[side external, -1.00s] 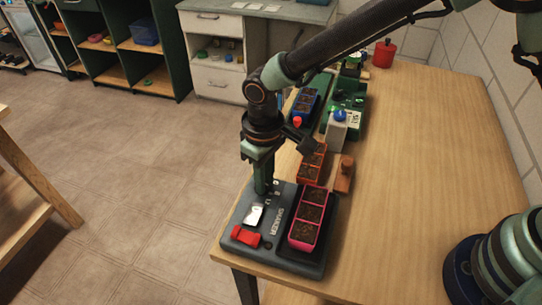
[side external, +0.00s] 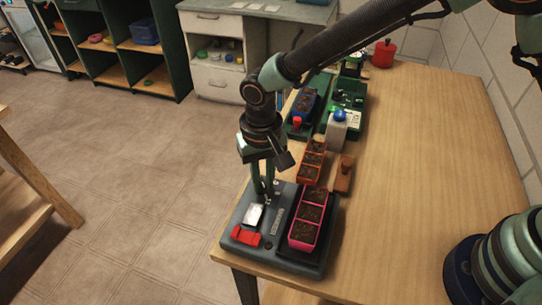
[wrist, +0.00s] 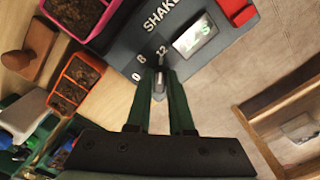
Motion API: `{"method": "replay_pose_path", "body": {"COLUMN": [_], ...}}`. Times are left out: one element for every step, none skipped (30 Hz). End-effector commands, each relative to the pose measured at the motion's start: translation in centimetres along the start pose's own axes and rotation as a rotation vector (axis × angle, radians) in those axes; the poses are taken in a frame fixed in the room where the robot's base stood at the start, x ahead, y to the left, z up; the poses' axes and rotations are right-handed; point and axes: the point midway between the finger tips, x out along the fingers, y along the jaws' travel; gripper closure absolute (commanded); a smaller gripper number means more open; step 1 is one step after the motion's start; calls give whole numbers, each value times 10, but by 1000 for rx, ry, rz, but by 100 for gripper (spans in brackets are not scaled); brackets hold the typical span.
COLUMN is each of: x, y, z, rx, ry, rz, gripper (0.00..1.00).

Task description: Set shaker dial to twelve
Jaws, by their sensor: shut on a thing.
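The grey shaker (side external: 233,257) stands at the table's near left corner and also shows in the wrist view (wrist: 125,55). Its small grey dial (wrist: 159,88) sits by the printed marks 0, 8 and 12. My gripper (wrist: 160,80) points down with its two green fingers closed on the dial, and it also shows in the side view (side external: 265,196). The visible dial piece lines up roughly towards the 12, but the fingers hide part of it. The shaker's lit display (wrist: 194,35) shows greenish characters too small to read.
A pink seedling tray (side external: 292,240) sits on the shaker, beside a red block (side external: 246,236). Behind are an orange tray (side external: 310,178), a wooden stamp-like block (side external: 343,177) and a grey box with a blue knob (side external: 337,133). The table's right side is clear.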

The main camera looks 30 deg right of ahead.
Motion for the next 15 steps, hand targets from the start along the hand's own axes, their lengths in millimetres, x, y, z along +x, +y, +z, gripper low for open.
{"method": "replay_pose_path", "body": {"x": [-2, -2, -2, -2, -2, -2, -2, -2, -2, -2, -2, -2, -2, -2, -2], "y": [0, 0, 0, 0, 0, 0, 0, 0, 0, 0, 0, 0, 0, 0, 0], "z": [0, 0, 0, 0, 0, 0, 0, 0, 0, 0, 0, 0, 0, 0, 0], "rx": [4, 5, 6, 7, 7, 7, 7, 7, 7, 7, 7, 6, 6, 6, 6], "ry": [-1, -1, -1, -1, -1, -1, -1, -1, -1, -1, -1, -1, -1, -1, 0], "rz": [1, 1, 1, 1, 1, 1, 1, 1, 1, 1, 1, 1, 1, 1, 0], "gripper": [100, 100, 100, 100, 100, 100, 100, 100, 100, 100, 100, 76, 65, 53, 50]}}
